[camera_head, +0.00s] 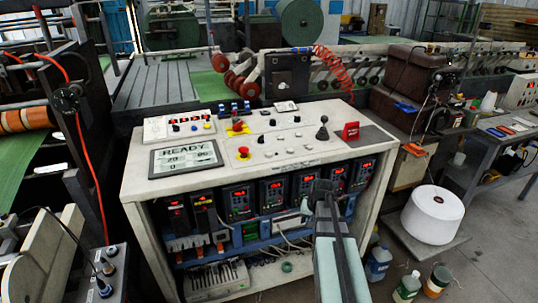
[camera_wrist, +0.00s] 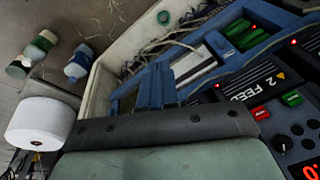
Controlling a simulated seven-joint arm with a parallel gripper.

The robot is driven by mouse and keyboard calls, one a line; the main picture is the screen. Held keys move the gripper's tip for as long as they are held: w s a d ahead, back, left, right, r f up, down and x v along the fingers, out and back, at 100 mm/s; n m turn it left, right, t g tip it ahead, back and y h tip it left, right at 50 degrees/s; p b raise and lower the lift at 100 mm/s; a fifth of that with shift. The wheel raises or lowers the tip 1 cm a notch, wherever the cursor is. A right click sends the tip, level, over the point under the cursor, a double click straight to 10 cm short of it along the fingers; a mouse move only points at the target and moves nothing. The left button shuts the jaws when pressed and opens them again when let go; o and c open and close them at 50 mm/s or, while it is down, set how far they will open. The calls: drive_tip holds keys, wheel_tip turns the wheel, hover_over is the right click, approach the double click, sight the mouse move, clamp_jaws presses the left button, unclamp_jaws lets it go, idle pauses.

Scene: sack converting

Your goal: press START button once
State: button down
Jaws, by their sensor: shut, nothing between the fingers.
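I cannot read a START label on any button in either view. My gripper (camera_head: 322,187) is shut and empty, in front of the console's open front, below the top's front edge. In the wrist view, its fingers (camera_wrist: 156,88) are before the lower shelf, near a module (camera_wrist: 262,92) marked 2 FEED with red and green buttons.
Several modules with red digits (camera_head: 240,202) line the console's front opening. A red sign (camera_head: 351,131) stands at the top's right. A white roll (camera_head: 432,214) stands on the right, with bottles (camera_head: 407,287) on the floor. Machinery stands close on the left.

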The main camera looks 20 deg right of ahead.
drive_tip(key=w+d+r+m+t+h, duration=0.1)
drive_tip(key=w+d+r, duration=0.1)
drive_tip(key=d+r, duration=0.45)
drive_tip(key=w+d+r+t, duration=0.2)
drive_tip(key=w+d+r, duration=0.1)
drive_tip(key=r, duration=0.7)
wheel_tip(320, 180, up, 20)
drive_tip(key=m+t+y, duration=0.1)
drive_tip(key=t+y, duration=0.1)
drive_tip(key=t, duration=0.2)
hover_over(271, 155)
drive_tip(key=shift+a+f, duration=0.1)
drive_tip(key=shift+f, duration=0.1)
drive_tip(key=shift+f, duration=0.1)
drive_tip(key=shift+f, duration=4.3)
